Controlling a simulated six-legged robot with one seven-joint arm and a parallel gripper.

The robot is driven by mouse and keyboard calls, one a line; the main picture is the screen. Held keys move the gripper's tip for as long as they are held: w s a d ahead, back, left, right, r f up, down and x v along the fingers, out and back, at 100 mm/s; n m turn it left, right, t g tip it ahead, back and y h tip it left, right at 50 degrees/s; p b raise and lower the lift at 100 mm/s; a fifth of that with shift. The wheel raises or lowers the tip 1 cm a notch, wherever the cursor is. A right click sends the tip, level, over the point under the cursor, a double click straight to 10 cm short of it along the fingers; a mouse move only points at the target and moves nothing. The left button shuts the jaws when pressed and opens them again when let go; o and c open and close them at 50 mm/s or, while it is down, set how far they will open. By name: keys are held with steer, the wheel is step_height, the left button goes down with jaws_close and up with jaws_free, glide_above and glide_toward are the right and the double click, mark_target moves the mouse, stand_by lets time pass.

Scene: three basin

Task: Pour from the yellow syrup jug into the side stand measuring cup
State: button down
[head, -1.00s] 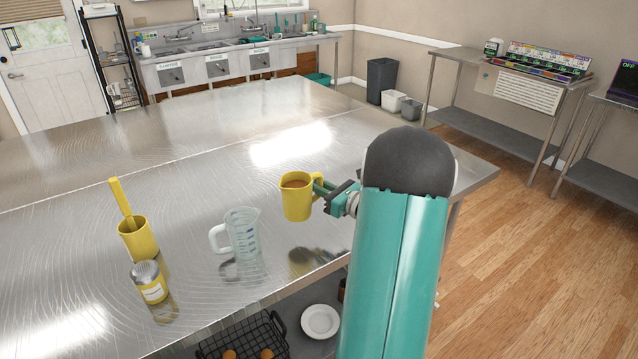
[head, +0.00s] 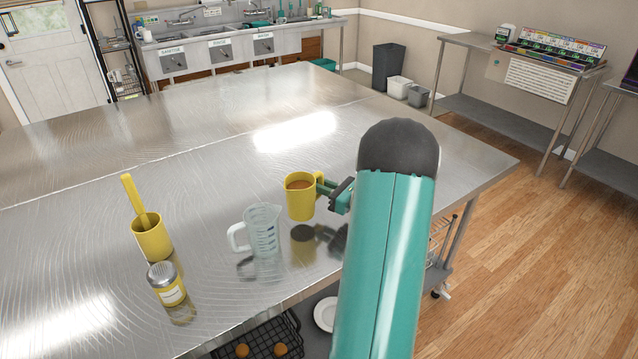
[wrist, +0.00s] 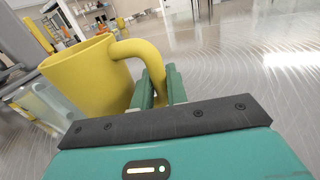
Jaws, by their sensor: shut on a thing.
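The yellow syrup jug (head: 300,199) holds brown liquid and is upright, raised a little above the steel table. My gripper (head: 323,188) is shut on the jug's handle at its right side. In the wrist view the jug (wrist: 88,78) fills the left, and my gripper's green fingers (wrist: 160,88) close around its handle. The clear measuring cup (head: 262,231) with blue marks stands on the table just left of the jug, its handle to the left. In the wrist view it shows partly behind the jug (wrist: 48,104).
A yellow container with a yellow utensil (head: 152,238) and a silver-topped shaker (head: 166,284) stand on the steel table (head: 150,180) left of the cup. A black wire basket (head: 262,338) and a white plate (head: 324,315) are below the table's front edge. The table's back is clear.

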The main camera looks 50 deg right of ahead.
steer(key=shift+w+f, duration=0.15)
steer(key=shift+w, duration=0.25)
steer(key=shift+s, duration=0.35)
steer(key=shift+w+a, duration=0.1)
steer(key=shift+w, duration=0.2)
steer(key=shift+s+r+n, duration=0.2)
steer(key=shift+r+n, duration=0.1)
steer(key=shift+r, duration=0.1)
steer(key=shift+w+a+r+n, duration=0.1)
steer(key=shift+a+r+n, duration=0.15)
steer(key=shift+r+n, duration=0.2)
steer(key=shift+a+r+n, duration=0.2)
steer(key=shift+r+n, duration=0.15)
steer(key=shift+r, duration=0.1)
